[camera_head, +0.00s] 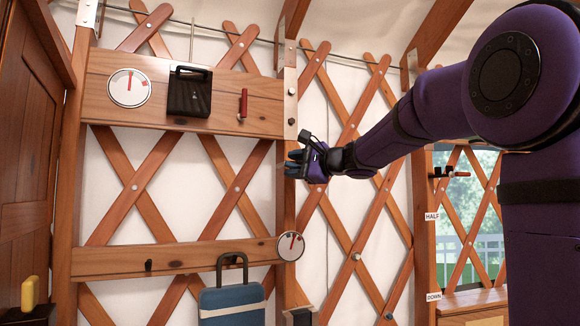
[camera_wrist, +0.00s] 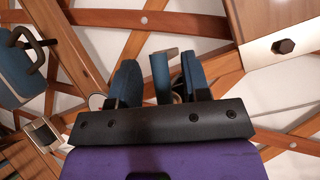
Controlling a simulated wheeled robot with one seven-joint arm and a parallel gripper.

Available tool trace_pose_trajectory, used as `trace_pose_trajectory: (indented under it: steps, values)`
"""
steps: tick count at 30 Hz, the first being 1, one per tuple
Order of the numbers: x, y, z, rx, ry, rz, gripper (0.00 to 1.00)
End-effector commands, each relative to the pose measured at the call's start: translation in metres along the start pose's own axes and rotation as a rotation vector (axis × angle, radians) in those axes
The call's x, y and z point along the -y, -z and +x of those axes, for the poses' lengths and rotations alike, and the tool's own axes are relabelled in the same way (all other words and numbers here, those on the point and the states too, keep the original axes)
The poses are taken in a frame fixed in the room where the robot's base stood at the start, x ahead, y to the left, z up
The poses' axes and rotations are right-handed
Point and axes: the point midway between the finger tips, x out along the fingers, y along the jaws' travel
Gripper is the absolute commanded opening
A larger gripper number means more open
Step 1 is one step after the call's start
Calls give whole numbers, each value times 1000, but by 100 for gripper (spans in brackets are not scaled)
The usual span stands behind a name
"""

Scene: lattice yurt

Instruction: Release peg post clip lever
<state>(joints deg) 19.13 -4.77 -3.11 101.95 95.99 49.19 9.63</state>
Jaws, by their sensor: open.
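My gripper (camera_head: 293,165) is open beside the middle wooden post (camera_head: 285,215), below the upper board, in the head view. In the wrist view its blue fingers (camera_wrist: 160,78) are spread, and I see no object held. A lever with a reddish handle (camera_head: 460,174) sticks out from the right post, above the labels HALF (camera_head: 432,217) and DOWN (camera_head: 433,297). A small red handle (camera_head: 243,103) stands upright on the upper board. I cannot tell for certain which part is the peg post clip lever. The gripper touches neither handle.
The upper board (camera_head: 105,112) carries a dial (camera_head: 129,87) and a black box (camera_head: 189,92). Below, a blue case (camera_head: 232,302) hangs by the lower board (camera_head: 110,262), with another dial (camera_head: 290,246). Lattice slats cross the wall. A window (camera_head: 455,215) is at right.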

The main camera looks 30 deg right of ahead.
Motion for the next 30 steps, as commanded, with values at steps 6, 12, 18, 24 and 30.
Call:
trace_pose_trajectory:
  steps: [6,12,18,24,30]
  values:
    - [0,0,14,0,0,0,43]
    - [0,0,15,0,0,0,43]
    - [0,0,15,0,0,-1,16]
    - [0,0,15,-1,-2,-3,0]
    - [-5,0,16,-21,-60,-87,0]
